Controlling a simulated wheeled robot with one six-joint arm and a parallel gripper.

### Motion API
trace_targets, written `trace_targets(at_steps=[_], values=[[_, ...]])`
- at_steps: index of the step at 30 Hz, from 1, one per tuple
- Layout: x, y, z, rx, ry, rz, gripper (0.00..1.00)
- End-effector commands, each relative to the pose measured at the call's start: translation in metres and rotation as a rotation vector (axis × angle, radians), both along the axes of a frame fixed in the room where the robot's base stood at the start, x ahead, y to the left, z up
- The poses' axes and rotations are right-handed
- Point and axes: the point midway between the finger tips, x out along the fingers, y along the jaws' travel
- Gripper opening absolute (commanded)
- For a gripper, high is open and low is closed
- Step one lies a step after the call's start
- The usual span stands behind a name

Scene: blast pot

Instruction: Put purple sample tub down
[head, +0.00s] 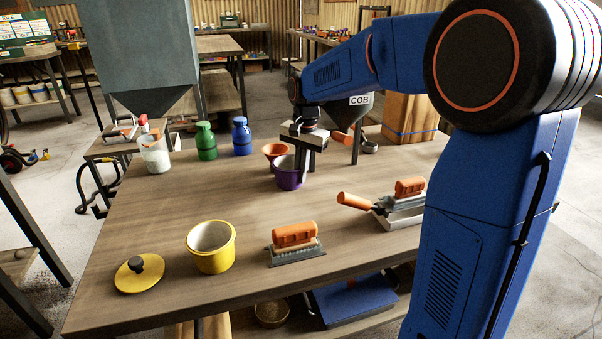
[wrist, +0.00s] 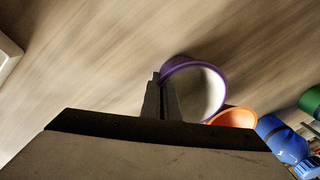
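The purple sample tub (head: 288,178) is upright at the middle of the bench in the head view, with a pale inside. My gripper (head: 304,168) is above its right side, fingers pointing down. In the wrist view the fingers (wrist: 162,98) are close together with the wall of the purple tub (wrist: 190,64) between them, so I read the gripper as shut on its rim. The tub's base is at or just above the bench top; I cannot tell whether it touches.
An orange cup (head: 272,149) stands just behind the tub. Green (head: 206,142) and blue (head: 241,137) bottles and a white tub (head: 155,157) are at the back left. A yellow pot (head: 211,258), its lid (head: 140,274) and an orange-handled brush (head: 295,236) are in front. Bare bench (head: 180,205) lies left.

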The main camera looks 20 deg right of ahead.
Motion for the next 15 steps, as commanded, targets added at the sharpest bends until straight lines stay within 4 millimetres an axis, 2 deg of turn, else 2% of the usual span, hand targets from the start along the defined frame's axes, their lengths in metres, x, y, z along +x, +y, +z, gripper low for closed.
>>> trace_targets(at_steps=[6,7,9,15], values=[[-0.0001,0.0000,-0.0018,0.000,0.000,0.000,0.00],[-0.0001,0.0001,-0.0022,0.000,0.000,0.000,0.04],[0.0000,0.0000,-0.0018,0.000,0.000,0.000,0.20],[0.0000,0.0000,-0.0017,0.000,0.000,0.000,0.20]])
